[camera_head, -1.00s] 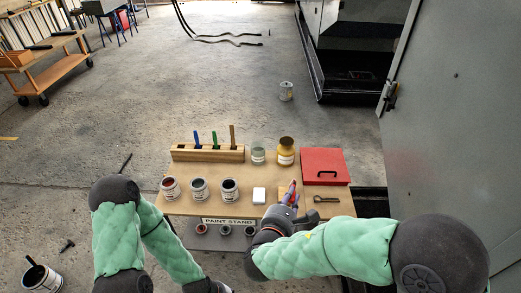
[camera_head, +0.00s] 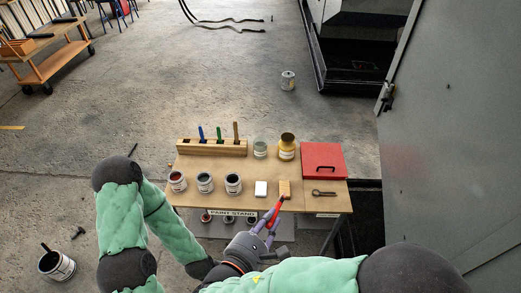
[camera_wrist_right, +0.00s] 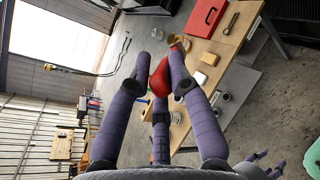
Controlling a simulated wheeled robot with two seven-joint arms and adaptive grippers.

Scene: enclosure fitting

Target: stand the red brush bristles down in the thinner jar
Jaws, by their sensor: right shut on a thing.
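The red brush (camera_head: 273,212) is held in my right gripper (camera_head: 270,225), tilted, over the front edge of the paint stand. In the right wrist view the gripper's purple fingers (camera_wrist_right: 160,85) close around the red part (camera_wrist_right: 160,77); I cannot make out the bristles. A clear glass jar (camera_head: 260,149) with a pale label, apparently the thinner jar, stands at the back of the stand, left of an amber jar (camera_head: 288,148). It is well beyond the brush.
A wooden rack (camera_head: 212,148) holds blue, green and brown handles. Several open paint tins (camera_head: 204,183) line the front left. A white block (camera_head: 261,188), a tan block (camera_head: 284,190), a wrench (camera_head: 324,193) and a red case (camera_head: 323,160) occupy the rest. A grey door (camera_head: 450,130) stands right.

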